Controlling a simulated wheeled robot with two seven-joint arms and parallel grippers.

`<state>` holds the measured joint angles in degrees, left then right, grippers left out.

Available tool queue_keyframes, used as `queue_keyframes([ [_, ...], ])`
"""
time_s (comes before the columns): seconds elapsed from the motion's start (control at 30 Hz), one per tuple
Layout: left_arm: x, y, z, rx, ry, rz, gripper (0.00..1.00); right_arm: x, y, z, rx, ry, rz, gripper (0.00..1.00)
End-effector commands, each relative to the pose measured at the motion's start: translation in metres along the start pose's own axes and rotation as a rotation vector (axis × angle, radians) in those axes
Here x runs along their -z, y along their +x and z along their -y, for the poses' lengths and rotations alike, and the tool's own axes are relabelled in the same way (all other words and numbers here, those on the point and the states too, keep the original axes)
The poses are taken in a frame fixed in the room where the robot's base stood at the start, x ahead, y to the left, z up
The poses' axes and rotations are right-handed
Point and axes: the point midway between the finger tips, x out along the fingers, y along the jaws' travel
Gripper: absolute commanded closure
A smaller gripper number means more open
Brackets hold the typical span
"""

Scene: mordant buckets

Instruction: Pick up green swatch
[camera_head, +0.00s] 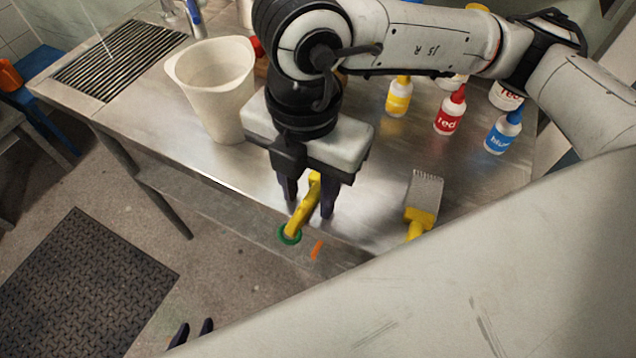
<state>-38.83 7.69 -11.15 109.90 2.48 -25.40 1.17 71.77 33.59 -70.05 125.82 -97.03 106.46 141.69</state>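A small green piece (290,235), round in outline, lies at the table's front edge. The lower end of a yellow handle-like object (303,210) covers its middle, so I cannot tell its full shape. My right gripper (308,208) points down over the table, its dark fingers apart on either side of the yellow object's upper part. The green piece is just in front of the fingers, to the lower left. My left gripper (193,332) shows only as two dark fingertips at the bottom edge, apart with nothing visible between them, away from the table.
A small orange piece (317,249) lies right of the green one. A yellow-handled brush (423,195) lies further right. A white bucket (213,85) stands left of the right gripper. Yellow, red (450,112) and blue (503,132) bottles stand behind. A drain grate (120,60) is far left.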

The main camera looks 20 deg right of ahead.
Motion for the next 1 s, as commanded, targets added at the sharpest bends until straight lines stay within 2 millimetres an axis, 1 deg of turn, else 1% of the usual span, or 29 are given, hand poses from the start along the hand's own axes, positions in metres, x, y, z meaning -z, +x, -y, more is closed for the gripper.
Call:
queue_keyframes([
  [0.07,0.0,0.0,0.0,0.001,0.0,0.0,0.69,0.0,0.0,0.0,0.0,0.0,0.0,0.64],
  [0.2,-0.001,0.0,0.001,0.001,0.0,0.002,0.69,0.0,0.0,0.0,0.0,0.0,0.0,0.88],
  [0.27,-0.002,-0.001,0.001,0.002,0.0,0.003,0.69,0.0,0.0,0.0,0.0,0.0,0.0,0.98],
  [0.3,-0.003,-0.001,0.001,0.002,-0.001,0.004,0.69,0.0,-0.001,0.0,0.0,0.0,0.0,1.0],
  [0.57,-0.006,-0.002,0.001,0.002,-0.001,0.009,0.69,0.0,-0.002,0.0,0.0,0.0,0.0,1.0],
  [0.67,-0.006,-0.002,0.001,0.002,-0.001,0.01,0.69,0.0,-0.009,-0.001,-0.002,0.0,0.0,1.0],
  [0.77,-0.006,-0.002,0.001,0.002,-0.001,0.01,0.69,0.0,-0.026,-0.001,-0.005,0.0,0.002,1.0],
  [1.0,-0.006,-0.002,0.001,0.002,-0.001,0.01,0.69,0.0,-0.074,-0.001,-0.004,0.0,0.002,1.0],
])
